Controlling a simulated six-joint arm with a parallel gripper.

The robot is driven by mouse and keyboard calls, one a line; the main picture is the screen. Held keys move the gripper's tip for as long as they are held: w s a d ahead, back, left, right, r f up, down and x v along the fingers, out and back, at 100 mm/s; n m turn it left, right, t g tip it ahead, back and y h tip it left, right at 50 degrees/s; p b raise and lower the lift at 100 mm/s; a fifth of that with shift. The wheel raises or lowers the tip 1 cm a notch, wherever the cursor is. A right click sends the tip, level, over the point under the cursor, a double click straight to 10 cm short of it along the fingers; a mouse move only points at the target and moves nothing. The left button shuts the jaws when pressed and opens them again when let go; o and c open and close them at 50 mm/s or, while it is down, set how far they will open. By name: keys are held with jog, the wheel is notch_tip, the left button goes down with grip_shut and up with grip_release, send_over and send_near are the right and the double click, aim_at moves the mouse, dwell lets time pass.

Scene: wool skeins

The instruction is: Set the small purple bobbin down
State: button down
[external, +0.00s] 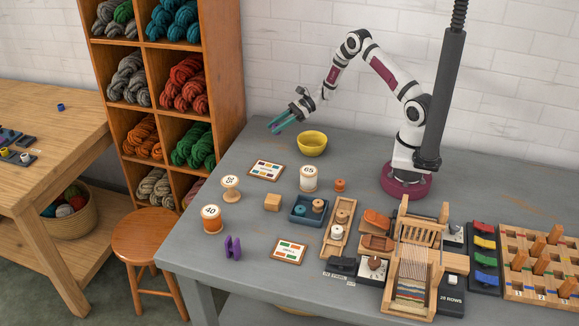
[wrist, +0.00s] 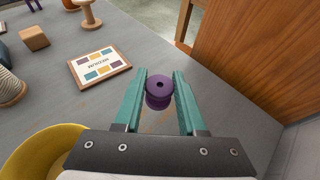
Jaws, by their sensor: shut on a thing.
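The small purple bobbin (wrist: 159,92) is between the green fingers of my gripper (wrist: 159,88) in the wrist view, with its round top and centre hole facing the camera. My gripper (external: 277,128) is shut on it near the back left of the grey table in the external view. The bobbin is too small to make out clearly there. I cannot tell whether the bobbin touches the table.
A yellow bowl (external: 312,146) stands close to my gripper, on its right. A colour card (external: 266,171) lies in front. Several spools, a wooden cube (external: 272,202) and a blue tray (external: 299,217) stand nearer the front. The wooden shelf (external: 223,80) rises beyond the table's left edge.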

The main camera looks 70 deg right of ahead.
aim_at(277, 144)
notch_tip(277, 144, down, 5)
jog(key=shift+r, duration=0.1)
jog(key=shift+f, duration=0.2)
jog(key=shift+c, duration=2.4)
grip_release()
